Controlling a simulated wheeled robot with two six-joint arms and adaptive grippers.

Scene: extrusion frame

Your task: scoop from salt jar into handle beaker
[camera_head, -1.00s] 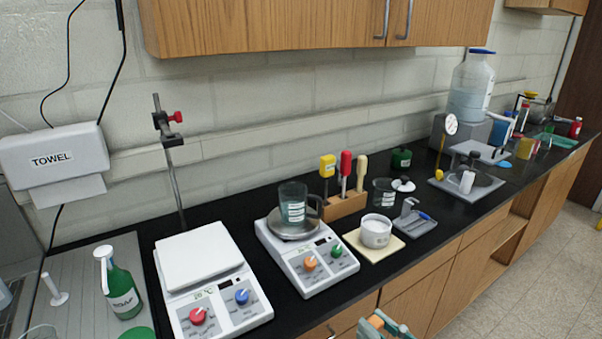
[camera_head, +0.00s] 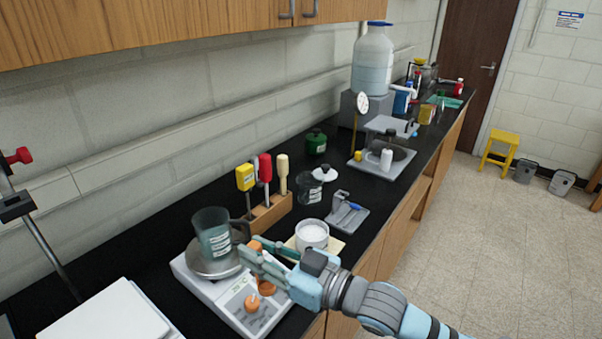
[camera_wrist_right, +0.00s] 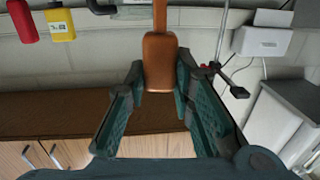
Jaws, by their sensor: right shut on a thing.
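The handle beaker (camera_head: 213,240), clear with a label, stands upright on the round metal plate of a knobbed device (camera_head: 225,285). An open white-labelled jar (camera_head: 312,236) with white contents, seemingly the salt jar, stands right of it on a tan mat (camera_head: 332,247). My right gripper (camera_head: 254,255) is beside the beaker's handle side, above the device; I cannot tell whether it touches the beaker. In the right wrist view its fingers are shut on an orange-brown tool handle (camera_wrist_right: 160,62). The tool's far end is hidden. My left gripper is out of view.
A wooden rack (camera_head: 268,213) with yellow, red and cream-handled tools stands behind the beaker. A small glass vessel (camera_head: 309,188), white lid (camera_head: 325,174) and grey stand (camera_head: 346,215) are farther right. A white scale (camera_head: 105,325) is at lower left.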

